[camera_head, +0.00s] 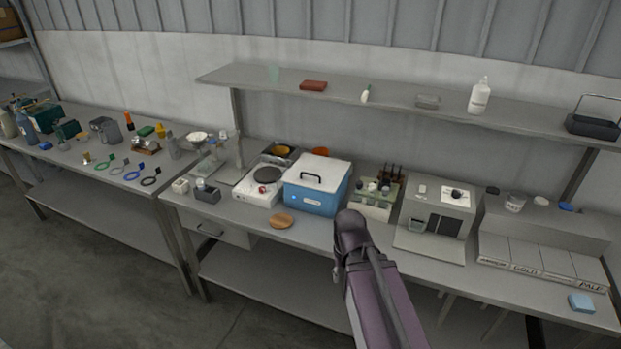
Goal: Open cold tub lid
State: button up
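The cold tub (311,199) is a blue box standing on the middle bench. Its white lid (318,169) lies flat on top and looks shut, with a dark handle (312,178) on it. My arm reaches in from the bottom right, and its dark end (350,225) is in front of the bench, to the right of and nearer than the tub, apart from it. The gripper's fingers cannot be made out, hidden by the arm or out of sight.
A round wooden disc (281,220) lies in front of the tub. A white hot plate (262,185) stands left of it, and a rack of small vessels (376,196) right of it. A shelf (390,100) with a white bottle (479,97) runs above the bench.

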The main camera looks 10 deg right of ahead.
aim_at(316, 172)
jog(key=k, duration=0.35)
jog(key=z, duration=0.2)
jog(key=i, duration=1.4)
jog(key=u, duration=0.4)
